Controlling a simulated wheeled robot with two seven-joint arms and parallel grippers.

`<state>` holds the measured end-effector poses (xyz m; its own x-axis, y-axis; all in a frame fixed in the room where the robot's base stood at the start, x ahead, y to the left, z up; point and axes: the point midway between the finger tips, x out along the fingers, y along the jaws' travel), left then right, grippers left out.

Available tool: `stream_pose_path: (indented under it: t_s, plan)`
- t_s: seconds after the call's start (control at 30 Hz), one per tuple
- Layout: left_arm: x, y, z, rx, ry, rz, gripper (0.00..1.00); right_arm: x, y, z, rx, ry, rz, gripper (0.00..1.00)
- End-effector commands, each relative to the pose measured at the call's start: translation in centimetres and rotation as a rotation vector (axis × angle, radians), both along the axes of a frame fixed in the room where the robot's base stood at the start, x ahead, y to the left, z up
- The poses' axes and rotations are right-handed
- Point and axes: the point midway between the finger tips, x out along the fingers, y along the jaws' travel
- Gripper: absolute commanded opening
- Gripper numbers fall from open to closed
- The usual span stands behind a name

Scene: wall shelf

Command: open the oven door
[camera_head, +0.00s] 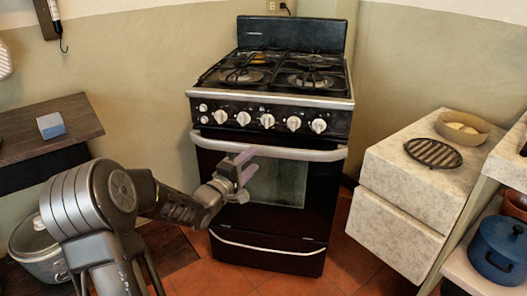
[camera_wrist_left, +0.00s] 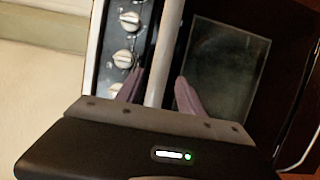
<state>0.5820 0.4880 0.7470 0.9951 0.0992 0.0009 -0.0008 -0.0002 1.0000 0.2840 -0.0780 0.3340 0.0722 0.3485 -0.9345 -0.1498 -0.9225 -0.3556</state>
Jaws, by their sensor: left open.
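The oven door (camera_head: 219,180) is dark with a glass window (camera_head: 278,184) and is closed. Its light metal handle (camera_head: 300,153) runs across the top, below the knobs. My left gripper (camera_head: 247,164) is open in front of the door, at the handle's left-middle part. In the left wrist view, the handle (camera_wrist_left: 168,50) passes between the two purple fingers (camera_wrist_left: 158,90), one on the knob side and one on the window side. I cannot tell whether either finger touches it. The window (camera_wrist_left: 228,70) also shows there. My right gripper is not in view.
The stove top (camera_head: 275,70) has several burners, with a row of white knobs (camera_head: 267,120) below. A drawer (camera_head: 268,243) sits under the door. A stone-topped cabinet (camera_head: 400,190) stands close on the right, a dark wooden counter (camera_head: 45,140) on the left. Tiled floor (camera_head: 310,275) lies in front.

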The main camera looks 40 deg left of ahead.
Motion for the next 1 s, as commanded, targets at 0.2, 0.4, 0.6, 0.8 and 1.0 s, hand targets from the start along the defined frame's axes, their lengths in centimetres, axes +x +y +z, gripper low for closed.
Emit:
stream_pose_path:
  t_s: [0.2, 0.4, 0.6, 0.8, 1.0]
  plan:
    - [2.9, 0.2, -0.2, -0.002, -0.001, -0.001, 0.45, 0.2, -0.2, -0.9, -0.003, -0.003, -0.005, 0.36]
    - [5.9, 0.6, -0.2, -0.001, -0.001, 0.0, 0.45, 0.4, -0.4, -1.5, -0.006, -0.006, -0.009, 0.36]
    - [7.1, 0.7, -0.1, -0.001, 0.001, 0.0, 0.45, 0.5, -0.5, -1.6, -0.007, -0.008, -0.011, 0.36]
    - [7.2, 0.7, 0.0, 0.0, 0.001, 0.001, 0.45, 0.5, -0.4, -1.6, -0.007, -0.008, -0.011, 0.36]
    - [7.1, 0.7, 0.0, 0.0, 0.001, 0.001, 0.32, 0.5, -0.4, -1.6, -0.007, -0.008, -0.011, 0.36]
